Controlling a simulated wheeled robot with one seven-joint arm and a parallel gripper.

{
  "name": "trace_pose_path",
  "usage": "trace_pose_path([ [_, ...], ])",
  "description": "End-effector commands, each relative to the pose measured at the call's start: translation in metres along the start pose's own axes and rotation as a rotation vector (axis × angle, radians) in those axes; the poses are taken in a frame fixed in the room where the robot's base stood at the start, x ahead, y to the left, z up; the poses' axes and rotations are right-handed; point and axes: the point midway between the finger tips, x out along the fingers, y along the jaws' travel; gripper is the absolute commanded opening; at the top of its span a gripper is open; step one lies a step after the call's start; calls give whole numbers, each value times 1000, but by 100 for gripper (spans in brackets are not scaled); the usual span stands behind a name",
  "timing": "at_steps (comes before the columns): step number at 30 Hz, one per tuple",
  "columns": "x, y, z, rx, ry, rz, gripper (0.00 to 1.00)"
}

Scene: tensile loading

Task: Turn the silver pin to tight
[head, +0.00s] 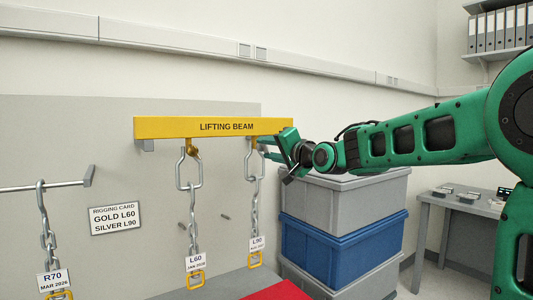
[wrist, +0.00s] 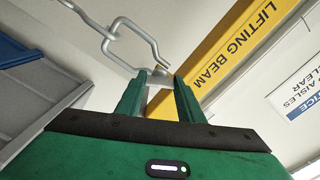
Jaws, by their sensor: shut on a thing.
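The yellow lifting beam (head: 213,128) is fixed across the grey panel. A silver shackle (head: 257,164) hangs under its right end and carries the chain tagged L90 (head: 257,244). My gripper (head: 268,149) reaches in from the right at this shackle. In the wrist view, my gripper (wrist: 160,80) has its two green fingers on either side of the silver pin (wrist: 159,75), shut on it beside the beam (wrist: 232,45). The shackle's bent loop (wrist: 131,35) is just beyond the fingertips. In the head view the pin is mostly hidden by my gripper, and its tightness cannot be told.
A gold-pinned shackle (head: 189,168) holds the L60 chain left of mine. A rail (head: 45,186) with the R70 chain and a rigging card (head: 115,218) are further left. Stacked grey and blue crates (head: 343,240) stand below my arm.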

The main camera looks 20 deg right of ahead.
Motion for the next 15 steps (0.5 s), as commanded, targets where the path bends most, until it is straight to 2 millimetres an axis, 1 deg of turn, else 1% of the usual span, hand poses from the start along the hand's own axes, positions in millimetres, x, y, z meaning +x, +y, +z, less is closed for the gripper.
trace_pose_path([
  [1,0,7,0,5,-1,13,12],
  [11,0,7,0,6,0,14,12],
  [12,0,7,0,5,0,13,44],
  [13,0,7,-1,5,1,13,51],
  [14,0,6,-1,5,1,12,53],
  [15,0,6,0,5,1,10,53],
])
